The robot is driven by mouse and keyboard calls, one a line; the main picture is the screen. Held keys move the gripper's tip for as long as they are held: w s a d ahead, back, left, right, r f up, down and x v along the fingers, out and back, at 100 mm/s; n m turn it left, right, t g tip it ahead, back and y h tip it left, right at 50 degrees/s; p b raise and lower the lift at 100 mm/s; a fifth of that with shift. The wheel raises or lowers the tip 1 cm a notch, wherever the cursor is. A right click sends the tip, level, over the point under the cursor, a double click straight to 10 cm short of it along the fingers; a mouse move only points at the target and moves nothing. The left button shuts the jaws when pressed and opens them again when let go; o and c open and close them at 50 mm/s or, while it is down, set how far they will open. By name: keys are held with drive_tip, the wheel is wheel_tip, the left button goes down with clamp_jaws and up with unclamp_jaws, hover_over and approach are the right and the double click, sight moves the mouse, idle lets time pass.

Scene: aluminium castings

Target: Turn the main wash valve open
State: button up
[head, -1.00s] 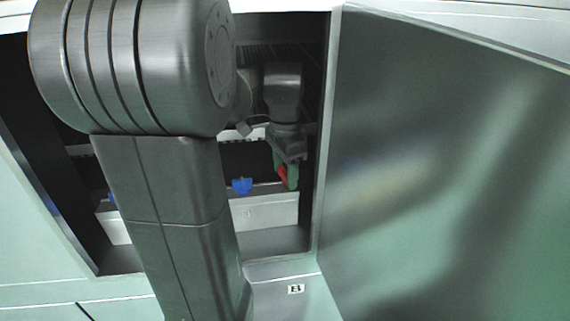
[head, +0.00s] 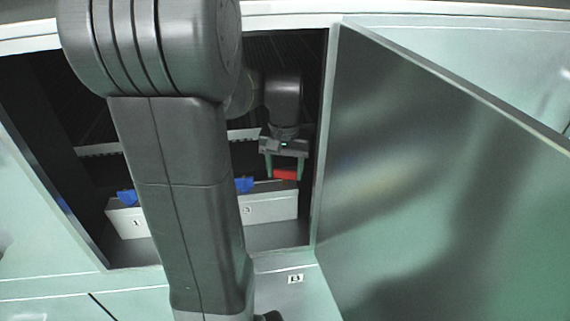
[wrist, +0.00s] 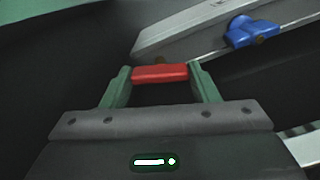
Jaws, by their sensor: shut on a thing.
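The red valve handle (head: 285,174) is at the right end of the light grey manifold box (head: 271,208) inside the open cabinet. My gripper (head: 285,172) is shut on it, with a green finger at each end of the handle. In the wrist view the red handle (wrist: 160,73) lies crosswise between the fingertips of my gripper (wrist: 161,76). Most of the valve body is hidden.
Blue valve handles stand on the box, one (head: 244,184) left of my gripper and another (head: 127,197) farther left. The open cabinet door (head: 430,180) stands close on the right. My arm crosses the opening and hides part of the box.

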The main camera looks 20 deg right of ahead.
drive_tip(key=shift+n+p, duration=0.45)
drive_tip(key=shift+n, duration=1.45)
drive_tip(key=o, duration=1)
